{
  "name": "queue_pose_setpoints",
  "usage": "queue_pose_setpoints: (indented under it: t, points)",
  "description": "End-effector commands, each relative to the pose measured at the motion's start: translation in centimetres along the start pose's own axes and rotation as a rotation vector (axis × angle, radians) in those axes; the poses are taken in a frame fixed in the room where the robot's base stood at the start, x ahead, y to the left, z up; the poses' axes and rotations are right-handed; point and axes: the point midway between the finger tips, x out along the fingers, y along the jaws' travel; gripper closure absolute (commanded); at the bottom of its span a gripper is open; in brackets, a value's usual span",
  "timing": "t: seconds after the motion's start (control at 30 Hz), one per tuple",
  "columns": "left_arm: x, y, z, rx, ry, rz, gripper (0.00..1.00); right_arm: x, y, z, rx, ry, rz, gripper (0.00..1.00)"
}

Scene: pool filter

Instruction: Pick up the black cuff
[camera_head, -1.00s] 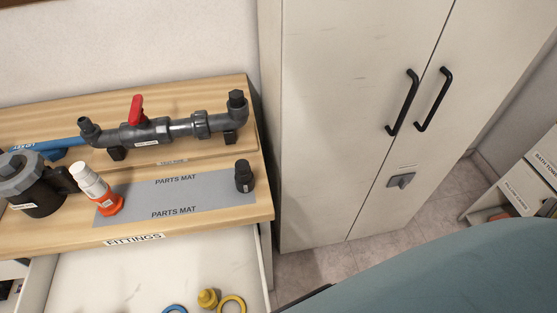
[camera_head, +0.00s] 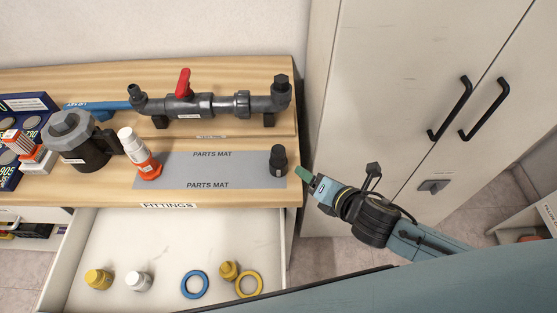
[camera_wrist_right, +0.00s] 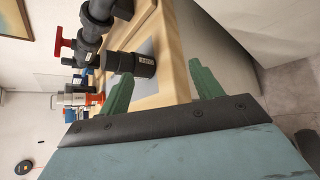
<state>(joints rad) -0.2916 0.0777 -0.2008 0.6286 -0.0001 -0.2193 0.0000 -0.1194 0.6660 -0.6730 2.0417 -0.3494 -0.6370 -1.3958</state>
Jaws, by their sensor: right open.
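The black cuff (camera_head: 278,160) stands upright at the right end of the grey parts mat (camera_head: 225,172) on the wooden bench. My right gripper (camera_head: 304,174), with green fingers, is just to the right of the cuff, near the bench's right edge, apart from it. In the right wrist view the cuff (camera_wrist_right: 130,64) shows ahead, by the left finger, and the right gripper (camera_wrist_right: 162,84) is open with nothing between its fingers. My left gripper is not in view.
A grey pipe assembly with a red-handled valve (camera_head: 184,84) lies behind the mat. An orange and white fitting (camera_head: 140,155) stands on the mat's left end. The open drawer (camera_head: 150,235) below holds rings and caps. A cabinet (camera_head: 400,100) stands to the right.

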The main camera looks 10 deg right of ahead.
Motion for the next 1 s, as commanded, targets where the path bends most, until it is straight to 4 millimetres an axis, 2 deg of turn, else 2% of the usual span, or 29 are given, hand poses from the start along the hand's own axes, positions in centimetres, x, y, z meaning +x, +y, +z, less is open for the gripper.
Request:
queue_pose_setpoints:
  t: [0.03,0.1,0.3,0.4,0.57,0.8,1.0]
  points:
    - [-0.2,0.0,-0.1,0.0,0.001,0.0,0.64,-1.1,1.9,0.7,-0.144,-0.004,0.055,0.35]
    - [-0.2,0.0,0.0,0.0,0.0,0.0,0.64,-1.6,3.0,0.8,-0.338,-0.005,0.113,0.35]
    - [-0.2,0.0,0.8,0.001,-0.012,0.0,0.64,-1.9,3.1,0.5,-0.779,-0.003,0.234,0.35]
    - [-0.2,0.0,1.1,0.0,-0.017,0.001,0.64,-1.9,2.8,0.2,-0.901,-0.001,0.267,0.35]
    - [-0.2,0.0,1.1,0.001,-0.019,0.0,0.64,-0.2,3.2,-0.1,-0.952,-0.005,0.284,0.35]
    - [-0.1,-0.1,1.2,0.0,-0.02,-0.001,0.64,4.2,4.3,-0.7,-0.948,-0.003,0.283,0.35]
    - [0.0,-0.1,1.2,0.0,-0.02,-0.001,0.64,5.9,4.7,-0.9,-0.948,-0.001,0.282,0.35]
